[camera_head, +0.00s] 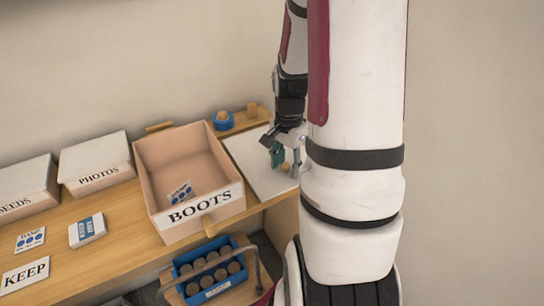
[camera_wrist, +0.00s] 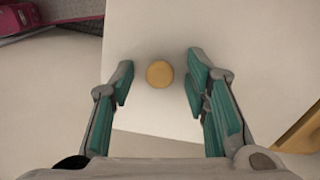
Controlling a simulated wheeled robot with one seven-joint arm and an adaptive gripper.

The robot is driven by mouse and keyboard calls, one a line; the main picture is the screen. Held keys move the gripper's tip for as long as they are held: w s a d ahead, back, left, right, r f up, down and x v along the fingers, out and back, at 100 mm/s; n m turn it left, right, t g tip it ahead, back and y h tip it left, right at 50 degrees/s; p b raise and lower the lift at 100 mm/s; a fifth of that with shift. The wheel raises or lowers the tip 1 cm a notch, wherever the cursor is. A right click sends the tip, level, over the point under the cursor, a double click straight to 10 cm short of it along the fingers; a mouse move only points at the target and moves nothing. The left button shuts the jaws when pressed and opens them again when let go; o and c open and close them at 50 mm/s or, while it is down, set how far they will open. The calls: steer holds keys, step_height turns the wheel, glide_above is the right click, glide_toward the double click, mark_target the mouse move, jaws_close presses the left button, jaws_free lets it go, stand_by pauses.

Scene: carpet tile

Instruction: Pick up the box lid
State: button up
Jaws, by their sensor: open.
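The box lid (camera_head: 254,163) is a flat white panel with a small round wooden knob (camera_head: 286,167). It lies to the right of the open BOOTS box (camera_head: 186,172), near the right end of the wooden bench. In the wrist view the lid (camera_wrist: 220,35) fills the middle, and the knob (camera_wrist: 159,73) sits between my fingertips. My gripper (camera_wrist: 159,86) is open, with a teal-padded finger on each side of the knob and gaps on both sides. In the head view my gripper (camera_head: 286,158) is over the lid, partly hidden by my arm.
The BOOTS box holds a card (camera_head: 181,193). Boxes marked PHOTOS (camera_head: 96,163) and SEEDS (camera_head: 24,188) stand to the left. A blue carrier (camera_head: 209,269) with several round brown tops sits below the bench's front. A blue ring-shaped object (camera_head: 223,121) is behind.

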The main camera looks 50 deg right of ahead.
jaws_close()
stand_by(0.3)
steer(key=shift+r, duration=0.45)
steer(key=r, duration=0.3)
steer(key=shift+s+a, duration=0.15)
steer(key=shift+s, duration=0.2)
steer(key=s+a+r+p, duration=0.1)
steer(key=s+a, duration=0.3)
steer(key=s, duration=0.5)
steer(key=shift+s+p, duration=0.15)
steer(key=shift+p, duration=0.15)
steer(key=shift+s+a+r+p, duration=0.1)
steer(key=shift+s+a+p, duration=0.05)
steer(key=shift+p, duration=0.7)
